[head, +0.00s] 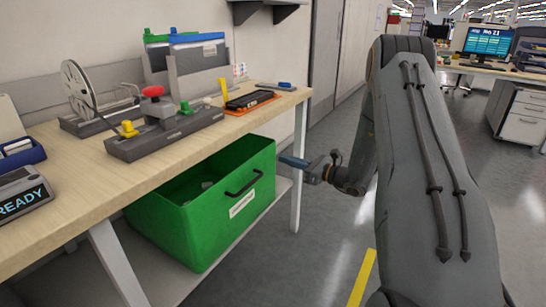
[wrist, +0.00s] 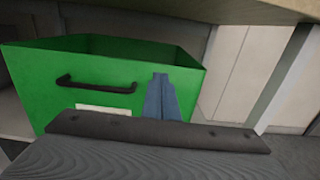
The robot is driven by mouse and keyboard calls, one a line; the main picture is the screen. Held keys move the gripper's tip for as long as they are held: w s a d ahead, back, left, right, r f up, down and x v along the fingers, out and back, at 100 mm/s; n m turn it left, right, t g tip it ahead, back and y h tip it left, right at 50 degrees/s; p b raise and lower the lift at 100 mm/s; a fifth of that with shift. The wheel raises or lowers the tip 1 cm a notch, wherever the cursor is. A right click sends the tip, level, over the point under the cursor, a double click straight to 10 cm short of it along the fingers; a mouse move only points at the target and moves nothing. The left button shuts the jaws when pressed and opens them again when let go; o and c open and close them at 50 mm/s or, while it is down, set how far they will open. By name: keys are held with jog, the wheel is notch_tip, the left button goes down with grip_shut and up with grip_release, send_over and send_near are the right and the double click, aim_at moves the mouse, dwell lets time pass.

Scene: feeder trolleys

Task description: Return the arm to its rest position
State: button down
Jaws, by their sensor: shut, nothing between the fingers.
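In the wrist view my gripper (wrist: 161,80) points toward the right part of the bin's front wall. I cannot tell whether the fingertips touch the bin. My arm (head: 430,170) takes up the right of the head view.
The green bin (head: 225,215) with a black handle stands on a shelf below the wooden bench (head: 75,180). The bench leg (head: 299,165) is close to my gripper. The bench carries a fixture (head: 165,140), a reel (head: 80,90) and an orange tray (head: 262,105).

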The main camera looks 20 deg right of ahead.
jog(key=v, duration=0.6)
jog(key=s+a+r+n+g+y, duration=0.15)
jog(key=s+a+n+g, duration=0.25)
jog(key=a, duration=0.4)
jog(key=s+a+r+n+g, duration=0.3)
jog(key=s+a+n+g, duration=0.1)
jog(key=a, duration=0.4)
jog(key=s+a+r+n+g+y, duration=0.1)
jog(key=s+a+r+n+g, duration=0.25)
jog(key=a, duration=0.45)
jog(key=s+a+r+n+g+h, duration=0.1)
jog(key=s+a+n+g+h, duration=0.25)
jog(key=s, duration=0.35)
jog(key=s+a+n+g+h, duration=0.25)
jog(key=s+n, duration=0.25)
jog(key=s, duration=0.3)
jog(key=s+d+r+n+t+h, duration=0.25)
jog(key=s+n+h, duration=0.45)
jog(key=s+n, duration=0.4)
jog(key=d+r+m+p, duration=0.2)
jog(key=d+r+p, duration=0.6)
jog(key=p, duration=0.8)
jog(key=shift+d+m+t, duration=0.3)
jog(key=shift+d+t, duration=0.1)
jog(key=shift+d, duration=0.25)
jog(key=shift+r+h, duration=0.15)
jog(key=shift+h, duration=0.1)
